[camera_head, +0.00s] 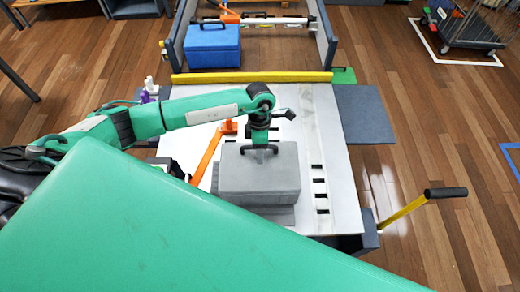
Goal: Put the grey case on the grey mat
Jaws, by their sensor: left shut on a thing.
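The grey case (258,183) is a box with a dark handle on top, in the lower middle of the head view. My left gripper (260,149) reaches down from above and is shut on the case's handle. The grey mat (282,216) shows as a darker grey edge around and below the case, on the pale slotted table. The case covers most of the mat; I cannot tell whether it touches the mat or hangs just above it. My right gripper is not in view.
A blue case (212,47) stands at the back beyond a yellow bar (252,77). A yellow lever (403,209) with a black grip sticks out at the right. The table's right side is clear.

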